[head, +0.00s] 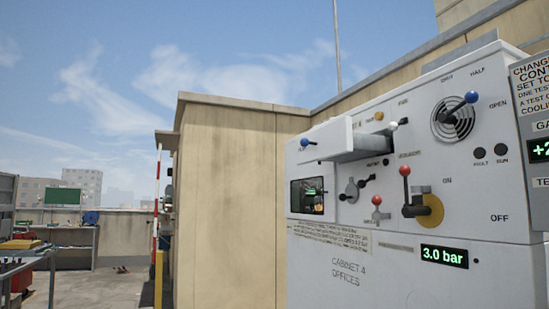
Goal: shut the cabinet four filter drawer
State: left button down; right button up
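The white cabinet (345,275) at the right is marked "CABINET 4 OFFICES". A grey-white drawer (372,146) sticks out from the upper left of its face, so it stands open. I take this to be the filter drawer; its own label is not readable. Its flat front plate (330,140) is apart from the cabinet face. A blue-knobbed handle (308,142) shows at the left end of the front plate. Neither of my grippers is in view.
Close around the drawer are a small dark window (307,196), a red-knobbed lever (406,190) on a yellow disc, a blue-knobbed dial lever (462,105) and a "3.0 bar" display (444,256). A bench (62,232) stands far left; open floor lies before it.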

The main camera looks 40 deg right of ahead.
aim_at(335, 141)
jog(key=z, duration=0.65)
jog(key=i, duration=1.3)
jog(key=z, duration=1.2)
